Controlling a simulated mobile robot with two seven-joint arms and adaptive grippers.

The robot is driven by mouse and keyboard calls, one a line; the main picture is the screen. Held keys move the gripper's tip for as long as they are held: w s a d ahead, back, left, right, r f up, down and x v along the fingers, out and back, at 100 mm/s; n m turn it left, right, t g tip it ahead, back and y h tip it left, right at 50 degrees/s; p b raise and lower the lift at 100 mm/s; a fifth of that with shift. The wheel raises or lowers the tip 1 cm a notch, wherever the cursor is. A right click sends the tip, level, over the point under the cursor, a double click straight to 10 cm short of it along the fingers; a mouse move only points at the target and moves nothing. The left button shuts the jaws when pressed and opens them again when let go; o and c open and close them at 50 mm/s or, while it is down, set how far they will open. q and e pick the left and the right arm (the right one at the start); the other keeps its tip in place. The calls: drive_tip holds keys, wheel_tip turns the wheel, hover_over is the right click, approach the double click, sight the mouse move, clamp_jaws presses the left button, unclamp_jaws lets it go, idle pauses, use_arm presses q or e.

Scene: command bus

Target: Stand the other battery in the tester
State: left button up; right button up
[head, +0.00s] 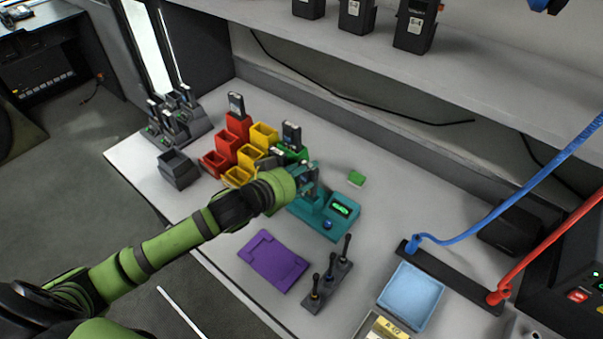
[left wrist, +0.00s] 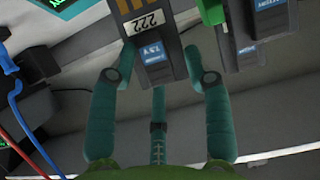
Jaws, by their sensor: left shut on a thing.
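The teal tester (head: 318,216) has a lit green display (head: 341,209) and a blue button (head: 327,225). My left gripper (head: 306,176) is at the tester's back left end. In the left wrist view its fingers (left wrist: 160,80) are around a dark battery (left wrist: 148,45) with a blue label and the number 222. The tester's display (left wrist: 58,4) shows at that view's top left corner. The battery's far end is out of that view, so I cannot tell whether it is seated. My right gripper is not in view.
Red (head: 237,124), yellow (head: 263,135) and green bins stand behind my left gripper; dark batteries stand in some, such as one at the back (head: 236,104). A charger (head: 178,122) is at far left. A purple tray (head: 273,261) and black levers (head: 328,283) lie in front.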

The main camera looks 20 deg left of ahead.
use_arm(q)
drive_tip(key=shift+f+b, duration=0.55)
drive_tip(key=shift+f, duration=0.1)
drive_tip(key=shift+f+b, duration=0.8)
drive_tip(key=shift+b, duration=0.1)
drive_tip(key=shift+f, duration=0.55)
drive_tip(key=shift+f, duration=0.25)
drive_tip(key=o, duration=1.3)
drive_tip(key=v, duration=1.2)
drive_tip(key=shift+f, duration=0.1)
